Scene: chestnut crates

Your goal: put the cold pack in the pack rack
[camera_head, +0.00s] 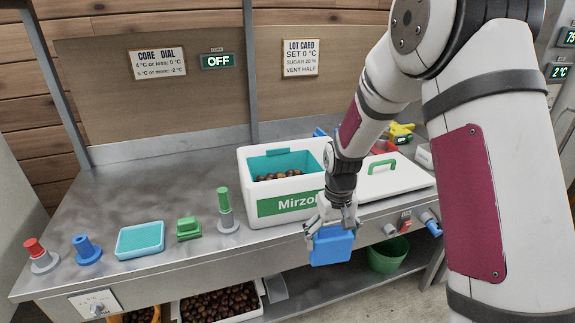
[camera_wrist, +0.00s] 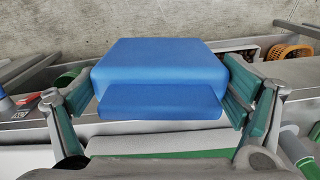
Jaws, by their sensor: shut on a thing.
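The cold pack (camera_head: 332,247) is a blue block with a stepped edge. My gripper (camera_head: 334,227) is shut on it and holds it in front of the bench's front edge, just below the white crate. In the wrist view the cold pack (camera_wrist: 160,65) sits between the two finger pads, which press on its left and right sides. I cannot make out a pack rack for certain; my arm hides part of the bench's right side.
The white Mirzol crate (camera_head: 245,165), open with chestnuts inside, stands behind my gripper. Its lid (camera_head: 385,182) with a green handle lies to the right. A teal-topped tray (camera_head: 140,240), a green block (camera_head: 188,228) and knobs stand left. A green bucket (camera_head: 388,256) is below.

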